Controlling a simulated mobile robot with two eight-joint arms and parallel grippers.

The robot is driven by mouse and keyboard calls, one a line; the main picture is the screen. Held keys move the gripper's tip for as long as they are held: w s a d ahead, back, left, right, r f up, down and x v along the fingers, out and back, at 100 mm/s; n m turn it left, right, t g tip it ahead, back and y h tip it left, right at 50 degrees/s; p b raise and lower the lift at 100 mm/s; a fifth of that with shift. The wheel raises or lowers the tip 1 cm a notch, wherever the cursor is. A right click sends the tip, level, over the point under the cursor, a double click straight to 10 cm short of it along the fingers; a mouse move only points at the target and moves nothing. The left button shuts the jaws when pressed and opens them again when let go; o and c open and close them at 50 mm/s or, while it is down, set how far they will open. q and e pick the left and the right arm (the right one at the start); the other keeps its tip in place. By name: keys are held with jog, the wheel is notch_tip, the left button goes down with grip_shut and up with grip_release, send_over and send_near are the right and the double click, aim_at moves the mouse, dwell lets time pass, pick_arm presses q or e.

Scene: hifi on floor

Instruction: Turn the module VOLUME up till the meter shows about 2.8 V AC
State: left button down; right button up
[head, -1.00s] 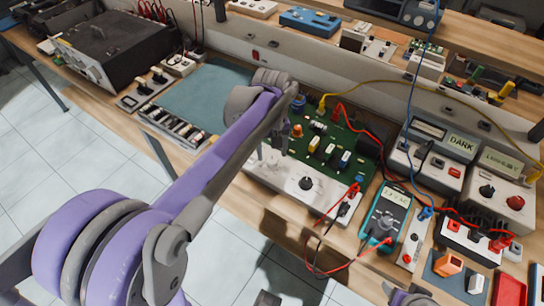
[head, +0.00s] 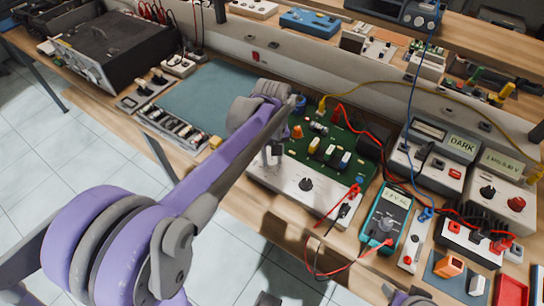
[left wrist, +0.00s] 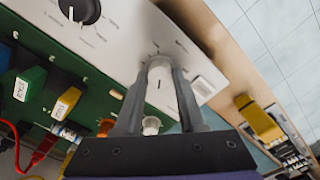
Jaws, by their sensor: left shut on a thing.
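The module is a green circuit board (head: 330,150) with a white front panel (head: 330,196) on the bench. My left gripper (head: 270,157) is at the left part of this panel. In the left wrist view, its fingers (left wrist: 160,85) are shut on a pale round knob with a dark pointer mark; its printed label is too blurred to read. A black knob (head: 306,184) sits to the right on the same panel and also shows in the left wrist view (left wrist: 79,8). The teal meter (head: 388,213) lies right of the module, its lit display digits too small to read surely.
Red and black leads (head: 322,245) loop between module and meter over the bench front. Grey instruments, one reading DARK (head: 462,144), stand at the right. A blue-green mat (head: 205,95) lies left of the module. A yellow block (left wrist: 262,120) lies beside it.

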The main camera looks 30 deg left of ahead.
aim_at(272, 161)
pick_arm(q)
jog(key=m, duration=0.5)
jog(key=shift+m+p, duration=0.3)
jog(key=shift+p, duration=0.1)
jog(key=c, duration=0.5)
grip_release()
notch_tip(272, 161, up, 11)
jog(key=p, duration=0.1)
jog(key=shift+f, duration=0.1)
